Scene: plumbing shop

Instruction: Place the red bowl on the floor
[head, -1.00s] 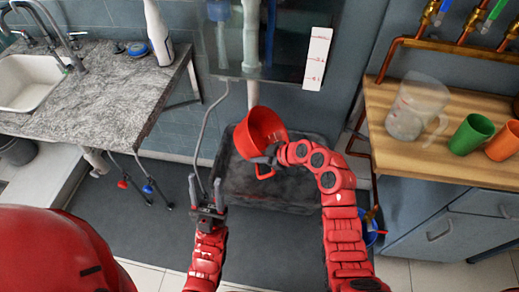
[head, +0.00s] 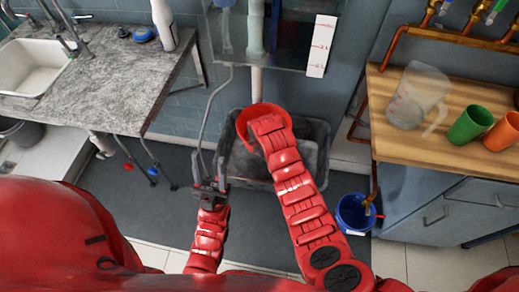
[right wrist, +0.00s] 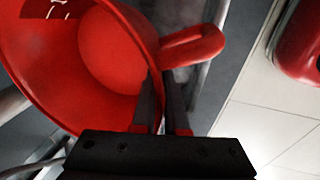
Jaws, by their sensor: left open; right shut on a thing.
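The red bowl (head: 241,124) is in the head view above the black tub, partly hidden by my right arm. In the right wrist view the bowl (right wrist: 95,55) is close, with its inside facing the camera and a loop handle (right wrist: 195,46) on its side. My right gripper (right wrist: 167,105) is shut on the bowl's wall beside the handle; the head view hides this grip. My left gripper (head: 208,186) is open and empty, left of the tub and apart from the bowl. The dark grey floor (head: 262,225) shows in front of the tub.
The black tub (head: 318,132) stands against the wall under the bowl. A blue bucket (head: 353,213) stands on the floor at right. A wooden counter (head: 450,165) holds a clear jug and cups. A sink counter (head: 120,85) is at left. Floor between left gripper and bucket is partly clear.

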